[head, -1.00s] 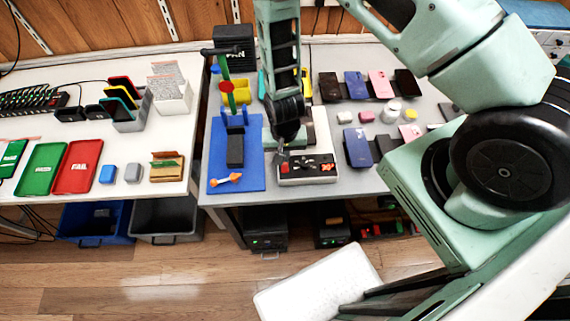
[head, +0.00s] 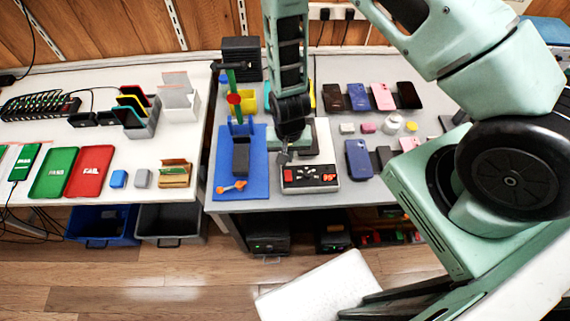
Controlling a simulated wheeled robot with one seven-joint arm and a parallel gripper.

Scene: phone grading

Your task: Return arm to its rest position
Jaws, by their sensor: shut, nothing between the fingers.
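My arm comes down from the top of the head view, and my gripper (head: 284,157) hangs at its lower end. It is small in the picture, shut and empty. It is just above the back left corner of a white and black device with red buttons (head: 310,177). Whether it touches the device I cannot tell. To its left a black phone-shaped block (head: 241,157) stands on a blue mat (head: 228,192).
Several phones (head: 357,97) lie at the right on the grey table. Green and red trays (head: 91,170) lie on the white table at the left. An orange-tipped tool (head: 232,187) lies on the mat. Blue and grey bins (head: 171,222) stand under the left table.

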